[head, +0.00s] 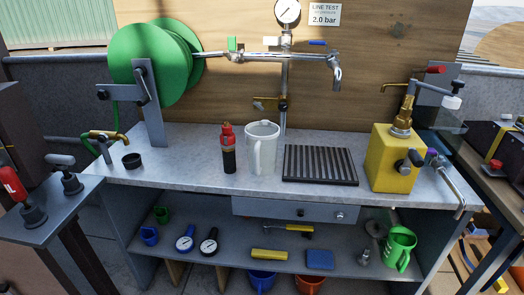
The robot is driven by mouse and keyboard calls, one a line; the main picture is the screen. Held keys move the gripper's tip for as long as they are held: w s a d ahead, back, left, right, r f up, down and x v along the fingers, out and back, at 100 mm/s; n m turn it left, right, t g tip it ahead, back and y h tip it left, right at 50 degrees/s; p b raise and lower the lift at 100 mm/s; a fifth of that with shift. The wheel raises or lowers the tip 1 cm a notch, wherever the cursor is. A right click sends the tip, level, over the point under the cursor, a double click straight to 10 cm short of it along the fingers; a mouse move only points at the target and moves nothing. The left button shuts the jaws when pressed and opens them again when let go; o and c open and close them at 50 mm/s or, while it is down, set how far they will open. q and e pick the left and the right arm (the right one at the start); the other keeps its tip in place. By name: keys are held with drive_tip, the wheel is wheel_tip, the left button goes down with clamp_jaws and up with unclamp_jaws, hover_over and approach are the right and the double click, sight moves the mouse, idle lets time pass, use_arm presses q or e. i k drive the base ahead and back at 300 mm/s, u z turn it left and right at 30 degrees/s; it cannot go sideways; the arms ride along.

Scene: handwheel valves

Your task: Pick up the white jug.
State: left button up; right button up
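The white jug (264,148) stands upright on the grey workbench top (205,180), near the middle. Neither of my grippers shows in the head view, and nothing is holding the jug.
A green hose reel (150,62) stands at the back left. A metal pipe with a gauge (287,12) rises behind the jug. A yellow box (394,160) with a brass fitting stands right. The shelf below holds a green jug (399,248). The bench front is clear.

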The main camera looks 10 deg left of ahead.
sight(261, 152)
drive_tip(key=u, duration=0.55)
drive_tip(key=k, duration=0.65)
drive_tip(key=z, duration=0.25)
drive_tip(key=i, duration=1.2)
drive_tip(key=u, duration=0.4)
